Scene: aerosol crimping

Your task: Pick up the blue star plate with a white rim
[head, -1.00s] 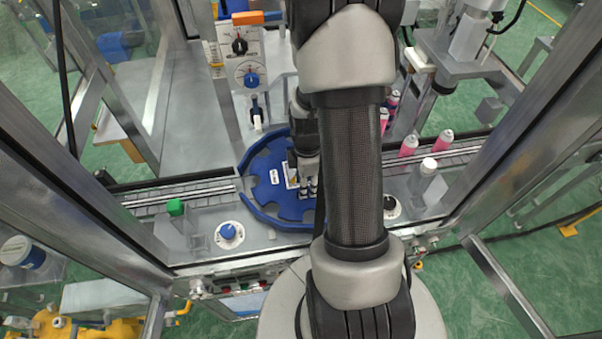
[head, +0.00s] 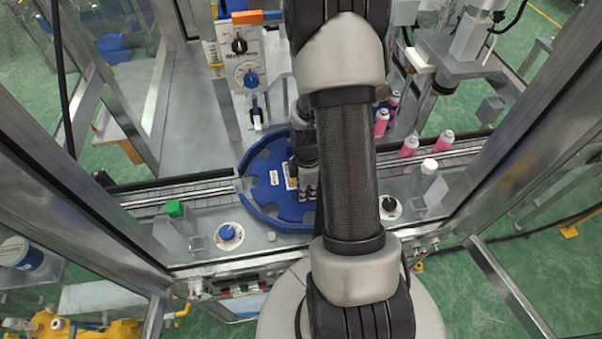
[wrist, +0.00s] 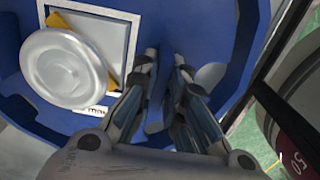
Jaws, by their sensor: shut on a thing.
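The blue star plate (head: 262,180) lies in the machine's middle, with notches around its edge and small white labels on top. It sits inside a raised blue curved guide (head: 246,204). I cannot make out a white rim clearly. My gripper (head: 307,194) points down at the plate's right part, and my arm hides the plate's right side. In the wrist view my gripper (wrist: 165,66) has its fingers close together, shut on the blue plate (wrist: 205,28). A round silver knob (wrist: 65,68) over a yellow piece and a white-framed square shows beside the fingers.
A conveyor (head: 180,194) runs left and right of the plate. Pink cans (head: 409,146) stand to the right. A green-capped post (head: 175,209) and a blue knob (head: 228,232) are at front left. A control panel (head: 242,60) stands behind. Metal frame posts flank both sides.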

